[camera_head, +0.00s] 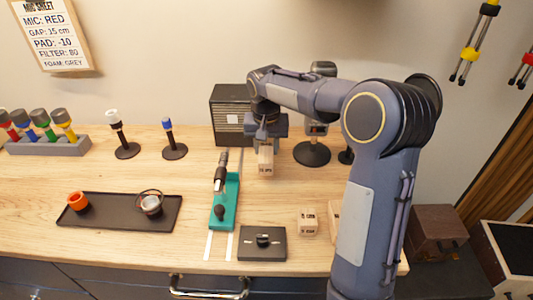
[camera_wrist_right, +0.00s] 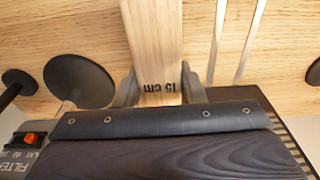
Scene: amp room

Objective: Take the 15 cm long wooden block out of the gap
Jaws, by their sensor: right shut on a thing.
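The wooden block (camera_head: 265,162) marked "15 cm" is in my right gripper (camera_head: 266,140), in front of the amp (camera_head: 231,113) and just right of the pale rails. In the right wrist view the block (camera_wrist_right: 153,45) sits between the two fingers of the gripper (camera_wrist_right: 158,88), its label facing the camera. The rails (camera_wrist_right: 232,45) are apart from it there. The microphone (camera_head: 221,170) on its teal base (camera_head: 231,190) stands on the rails, left of the block and not touching it. Whether the block touches the table is unclear. My left gripper is not in view.
Other wooden blocks (camera_head: 307,222) lie at the front right, partly behind my right arm. A black box with a knob (camera_head: 262,244) is at the front edge. A dark tray (camera_head: 120,212) lies left. Round-based stands (camera_head: 312,153) stand right of the amp.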

